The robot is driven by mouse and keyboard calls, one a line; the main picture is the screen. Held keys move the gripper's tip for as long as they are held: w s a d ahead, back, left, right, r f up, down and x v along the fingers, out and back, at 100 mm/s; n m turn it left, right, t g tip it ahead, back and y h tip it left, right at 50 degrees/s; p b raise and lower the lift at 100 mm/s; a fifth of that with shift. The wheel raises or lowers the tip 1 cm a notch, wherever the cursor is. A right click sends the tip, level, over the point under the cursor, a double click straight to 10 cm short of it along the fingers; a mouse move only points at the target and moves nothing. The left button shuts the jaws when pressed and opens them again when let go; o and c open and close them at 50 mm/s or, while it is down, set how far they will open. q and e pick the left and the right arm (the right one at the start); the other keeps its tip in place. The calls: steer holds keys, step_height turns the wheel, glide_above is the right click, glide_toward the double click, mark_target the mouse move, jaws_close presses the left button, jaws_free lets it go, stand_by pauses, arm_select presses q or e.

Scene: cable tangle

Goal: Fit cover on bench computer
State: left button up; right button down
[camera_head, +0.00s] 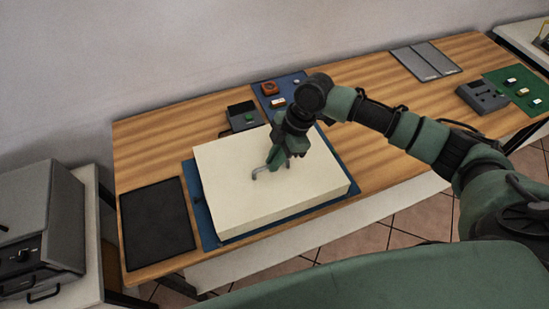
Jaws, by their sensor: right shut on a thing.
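The cover is a large cream box shape (225,170) with a small grey metal handle (257,174) on its top. It lies over the blue mat (207,223), whose edges show around it. My right gripper (276,160), green and dark, comes down from above and is shut on the handle near the middle of the cover's top. The bench computer cannot be seen; whatever is under the cover is hidden. I cannot tell whether the cover rests on something or hangs slightly above the mat. My left gripper is not in view.
A black mat (157,223) lies to the left. Behind the cover are a small dark grey device (243,115) and a blue mat with small red parts (270,88). Grey panels (426,61), a grey box (482,97) and a green mat (524,102) lie right. The wooden bench's middle right is clear.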

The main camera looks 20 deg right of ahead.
steer(key=shift+f, duration=0.35)
stand_by(0.4)
steer(key=c, duration=1.4)
jaws_free()
steer(key=b+v, duration=0.1)
steer(key=v, duration=0.7)
steer(key=shift+b, duration=0.4)
steer(key=shift+f, duration=0.1)
step_height(320, 180, up, 6)
steer(key=p, duration=0.6)
